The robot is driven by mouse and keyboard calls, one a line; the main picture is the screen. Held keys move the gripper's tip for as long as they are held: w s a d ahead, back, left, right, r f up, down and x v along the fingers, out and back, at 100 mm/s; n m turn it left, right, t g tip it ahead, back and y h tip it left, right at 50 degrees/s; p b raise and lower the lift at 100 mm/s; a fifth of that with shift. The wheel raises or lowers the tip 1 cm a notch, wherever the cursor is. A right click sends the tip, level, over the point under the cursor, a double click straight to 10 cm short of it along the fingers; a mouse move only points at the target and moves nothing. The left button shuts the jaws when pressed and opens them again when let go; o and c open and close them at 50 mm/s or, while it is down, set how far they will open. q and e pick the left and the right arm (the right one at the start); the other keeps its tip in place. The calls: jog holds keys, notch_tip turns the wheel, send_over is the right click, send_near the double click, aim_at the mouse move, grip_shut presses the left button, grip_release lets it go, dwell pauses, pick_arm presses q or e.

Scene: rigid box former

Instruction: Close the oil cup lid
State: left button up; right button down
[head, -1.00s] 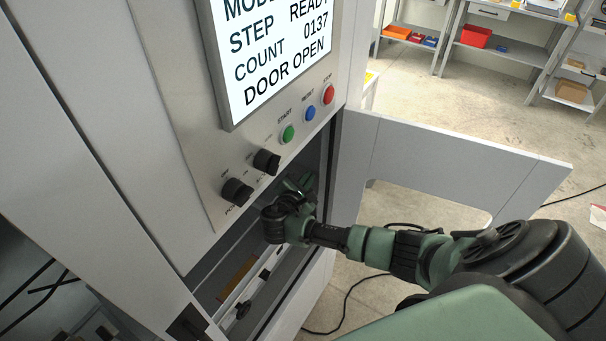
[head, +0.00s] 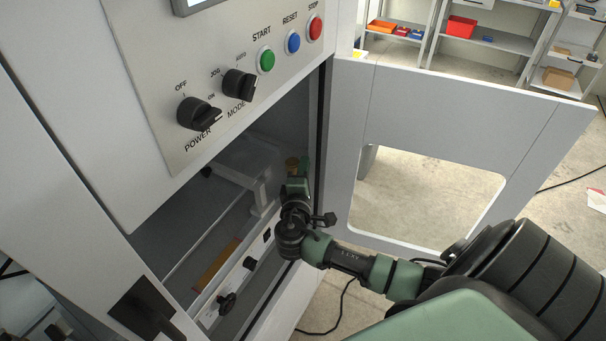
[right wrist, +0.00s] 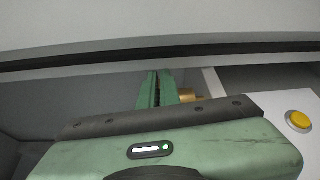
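A small brass-coloured part that looks like the oil cup (head: 292,164) is inside the open machine, at the back right of the opening. It also shows in the right wrist view (right wrist: 188,96), just right of my fingers and partly hidden behind them. I cannot make out its lid or how far it is open. My right gripper (head: 303,168) reaches into the machine beside the brass part; whether they touch is unclear. In the right wrist view its green fingers (right wrist: 156,90) lie close together and look shut, with nothing seen between them. My left gripper is not in view.
The machine door (head: 440,110) stands open to the right. The control panel (head: 240,85) with knobs and buttons is above the opening. A white rail (head: 230,282) with black knobs runs along the lower opening. A yellow button (right wrist: 298,120) shows in the right wrist view.

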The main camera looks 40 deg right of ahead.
jog(key=shift+f+m+b, duration=0.5)
jog(key=shift+m+b, duration=0.2)
jog(key=shift+b, duration=0.5)
jog(key=c, duration=1.6)
grip_release()
jog(key=shift+c, duration=0.2)
jog(key=b+v, duration=0.1)
jog(key=v, duration=0.7)
jog(key=shift+d+f, duration=0.1)
jog(key=shift+f, duration=0.05)
